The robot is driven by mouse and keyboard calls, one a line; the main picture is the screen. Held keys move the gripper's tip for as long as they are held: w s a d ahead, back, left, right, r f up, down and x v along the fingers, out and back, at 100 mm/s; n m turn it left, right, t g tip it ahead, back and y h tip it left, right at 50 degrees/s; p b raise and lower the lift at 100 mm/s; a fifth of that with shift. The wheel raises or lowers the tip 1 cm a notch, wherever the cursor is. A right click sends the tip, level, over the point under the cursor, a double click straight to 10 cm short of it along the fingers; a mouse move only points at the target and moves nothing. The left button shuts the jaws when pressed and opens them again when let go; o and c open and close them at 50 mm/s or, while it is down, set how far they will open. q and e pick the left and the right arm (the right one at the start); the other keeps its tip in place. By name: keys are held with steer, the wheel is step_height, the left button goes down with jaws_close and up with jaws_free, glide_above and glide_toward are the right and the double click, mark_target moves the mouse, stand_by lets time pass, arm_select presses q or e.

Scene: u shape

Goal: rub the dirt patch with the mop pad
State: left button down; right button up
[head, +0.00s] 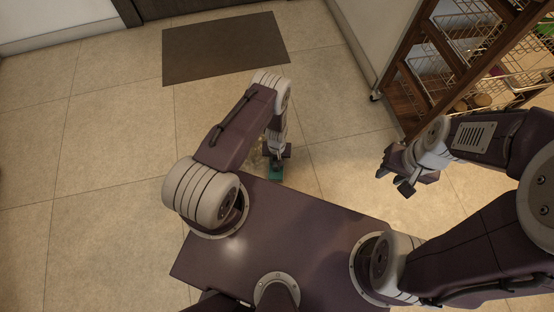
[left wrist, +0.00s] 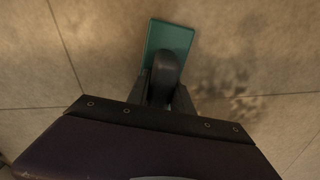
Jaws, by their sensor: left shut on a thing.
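The mop pad (head: 275,173) is a teal rectangular block with a dark handle, low at the floor just beyond my base. My left gripper (head: 277,157) is shut on its handle from above. In the left wrist view the teal mop pad (left wrist: 170,38) sticks out past the left gripper (left wrist: 163,90), with the dark handle between the fingers. The dirt patch (left wrist: 236,97) is a dark mottled stain on the floor, right of the pad and apart from its visible part. In the head view the left arm partly hides the dirt patch. My right gripper (head: 394,180) is open and empty above the floor.
A dark doormat (head: 225,47) lies on the tiled floor near the far door. A wooden rack with wire baskets (head: 425,75) stands on the right, beyond my right arm. The floor on the left is clear.

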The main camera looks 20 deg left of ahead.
arm_select(q)
step_height(320, 180, up, 6)
steer(key=shift+w+p, duration=0.1)
steer(key=shift+p, duration=0.9)
steer(key=shift+r+p, duration=1.6)
steer(key=shift+r, duration=0.25)
steer(key=shift+f, duration=0.1)
